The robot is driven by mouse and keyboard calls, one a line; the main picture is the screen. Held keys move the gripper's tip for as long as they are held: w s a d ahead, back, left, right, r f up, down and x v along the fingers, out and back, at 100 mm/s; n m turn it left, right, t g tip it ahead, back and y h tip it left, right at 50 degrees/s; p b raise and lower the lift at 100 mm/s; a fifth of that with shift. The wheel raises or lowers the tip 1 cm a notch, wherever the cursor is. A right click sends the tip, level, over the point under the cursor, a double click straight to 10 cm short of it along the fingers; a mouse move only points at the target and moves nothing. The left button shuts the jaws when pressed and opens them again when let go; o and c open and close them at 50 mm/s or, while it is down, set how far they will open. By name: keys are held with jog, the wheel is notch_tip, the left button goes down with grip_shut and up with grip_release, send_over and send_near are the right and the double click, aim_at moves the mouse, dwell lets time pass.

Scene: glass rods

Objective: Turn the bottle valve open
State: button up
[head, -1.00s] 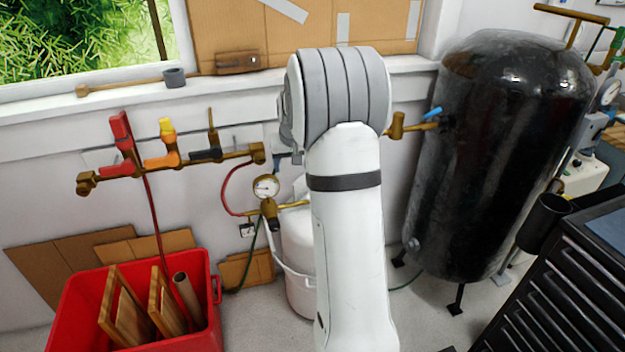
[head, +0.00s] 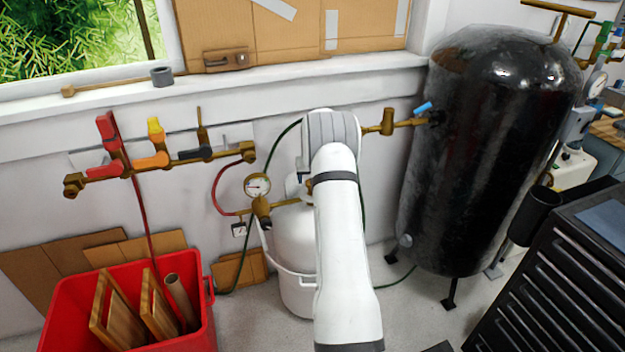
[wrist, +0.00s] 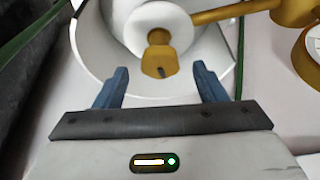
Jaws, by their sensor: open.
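The white bottle (head: 290,235) stands in a white bucket behind my arm in the head view. In the wrist view the brass valve handle (wrist: 158,62) shows in front of the round white bottle top (wrist: 160,18). My gripper (wrist: 160,72) is open, with one blue finger on each side of the handle. The fingers look clear of it; how far they are in depth I cannot tell. My gripper is hidden in the head view.
A brass fitting with a round gauge (head: 257,186) sits left of the bottle. A brass pipe (wrist: 235,12) runs right from the bottle in the wrist view. A black tank (head: 485,150) stands right, a red bin (head: 185,335) at lower left.

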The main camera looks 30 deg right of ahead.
jog(key=shift+x, duration=0.75)
jog(key=shift+c, duration=0.6)
jog(key=c, duration=0.9)
